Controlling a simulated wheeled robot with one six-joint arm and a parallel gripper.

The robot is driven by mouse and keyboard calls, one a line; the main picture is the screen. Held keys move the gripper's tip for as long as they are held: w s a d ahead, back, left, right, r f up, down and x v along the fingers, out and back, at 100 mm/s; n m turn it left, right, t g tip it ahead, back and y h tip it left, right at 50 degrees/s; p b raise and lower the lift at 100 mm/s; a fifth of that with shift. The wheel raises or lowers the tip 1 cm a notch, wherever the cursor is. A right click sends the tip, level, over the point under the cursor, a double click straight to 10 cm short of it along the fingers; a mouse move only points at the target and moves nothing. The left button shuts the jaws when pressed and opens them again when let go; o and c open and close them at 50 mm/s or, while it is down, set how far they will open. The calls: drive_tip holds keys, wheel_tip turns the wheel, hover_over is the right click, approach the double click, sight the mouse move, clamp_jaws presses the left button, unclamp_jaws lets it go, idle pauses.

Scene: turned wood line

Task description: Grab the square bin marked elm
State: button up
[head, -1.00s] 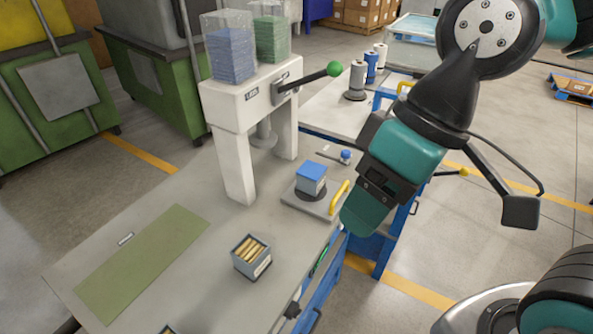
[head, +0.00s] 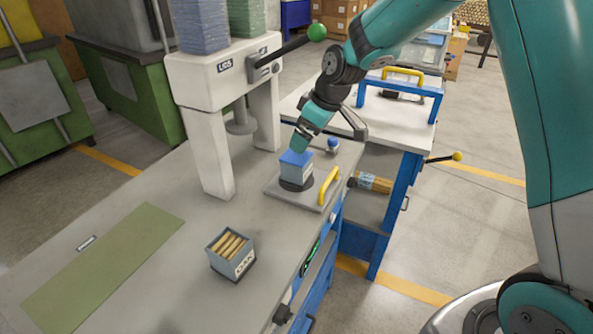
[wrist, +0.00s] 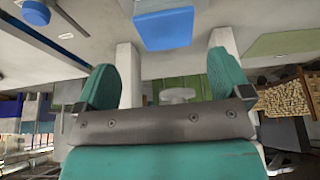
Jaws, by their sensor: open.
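A square grey bin with a blue top (head: 297,167) sits on a dark round pad on the grey plate beside the press; its label is not readable. A second square grey bin (head: 230,262) holds several wooden dowels, stands open on the bench, and its label looks like "OAK". My gripper (head: 302,143) is just above the blue-topped bin, partly overlapping its top edge in the head view. In the wrist view my gripper (wrist: 163,85) has its two teal fingers apart and empty, with the blue-topped bin (wrist: 165,28) beyond them.
The white press (head: 205,140) with a green-knobbed lever stands left of the plate. A yellow handle (head: 328,186) and a blue-knobbed item (head: 333,145) are close to the bin. A green mat (head: 105,265) lies on the bench, mostly clear.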

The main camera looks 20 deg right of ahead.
sight(297, 156)
drive_tip(key=x, duration=0.4)
drive_tip(key=shift+a+f+p, duration=0.15)
drive_tip(key=shift+p, duration=0.25)
drive_tip(key=x, duration=0.1)
drive_tip(key=p+x, duration=0.1)
drive_tip(key=x, duration=0.3)
drive_tip(key=shift+s+a+f, duration=0.15)
drive_tip(key=shift+s, duration=0.15)
drive_tip(key=shift+c, duration=0.4)
drive_tip(key=c, duration=1)
drive_tip(key=shift+c, duration=0.4)
